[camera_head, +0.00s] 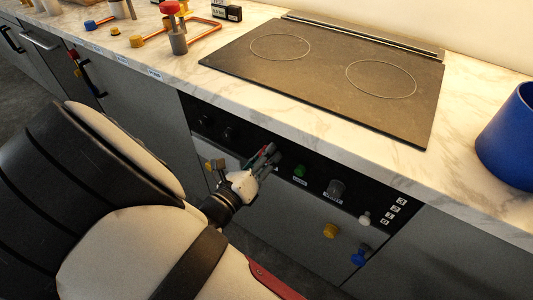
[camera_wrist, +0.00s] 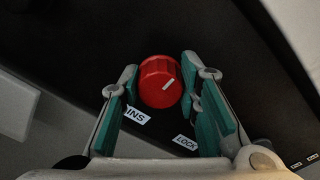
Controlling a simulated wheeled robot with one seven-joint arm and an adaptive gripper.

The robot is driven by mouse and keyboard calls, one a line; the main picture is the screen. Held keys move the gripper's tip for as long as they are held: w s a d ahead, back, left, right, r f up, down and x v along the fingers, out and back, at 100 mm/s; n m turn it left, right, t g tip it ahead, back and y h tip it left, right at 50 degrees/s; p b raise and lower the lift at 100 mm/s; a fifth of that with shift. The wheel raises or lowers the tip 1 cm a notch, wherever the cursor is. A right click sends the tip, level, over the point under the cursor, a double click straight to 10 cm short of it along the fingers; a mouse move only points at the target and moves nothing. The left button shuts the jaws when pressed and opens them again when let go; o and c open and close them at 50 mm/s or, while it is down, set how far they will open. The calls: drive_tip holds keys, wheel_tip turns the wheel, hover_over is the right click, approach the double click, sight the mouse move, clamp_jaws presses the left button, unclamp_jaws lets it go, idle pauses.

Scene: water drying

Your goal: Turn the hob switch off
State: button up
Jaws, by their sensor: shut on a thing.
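A red round knob (camera_wrist: 160,82) with a white pointer line sits on the dark panel in the wrist view. A label ending in "INS" (camera_wrist: 135,115) is beside it, and another reads "LOCK" (camera_wrist: 184,142). The pointer line slants up to the right. My gripper (camera_head: 268,154) is at the front control panel (camera_head: 320,178) below the hob (camera_head: 330,85). Its green-padded fingers are on either side of the red knob and shut on it. In the head view the gripper mostly hides the knob. I cannot tell which control is the hob switch.
Right of my gripper are a green button (camera_head: 300,171), a grey knob (camera_head: 336,188) and a white knob (camera_head: 365,218). Yellow (camera_head: 331,230) and blue (camera_head: 361,254) knobs are lower. A blue container (camera_head: 510,140) stands on the counter at right.

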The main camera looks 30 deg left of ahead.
drive_tip(key=shift+m, duration=0.3)
drive_tip(key=m+b, duration=0.1)
drive_tip(key=m, duration=0.3)
drive_tip(key=m+b, duration=0.1)
drive_tip(key=m, duration=0.3)
drive_tip(key=shift+m+b, duration=0.4)
drive_tip(key=m+b, duration=0.3)
drive_tip(key=m, duration=0.1)
drive_tip(key=shift+f+m, duration=0.15)
drive_tip(key=shift+m, duration=0.15)
drive_tip(key=shift+s+d+m+b, duration=0.1)
drive_tip(key=shift+m+b, duration=1.55)
drive_tip(key=shift+m, duration=0.25)
drive_tip(key=o, duration=1.2)
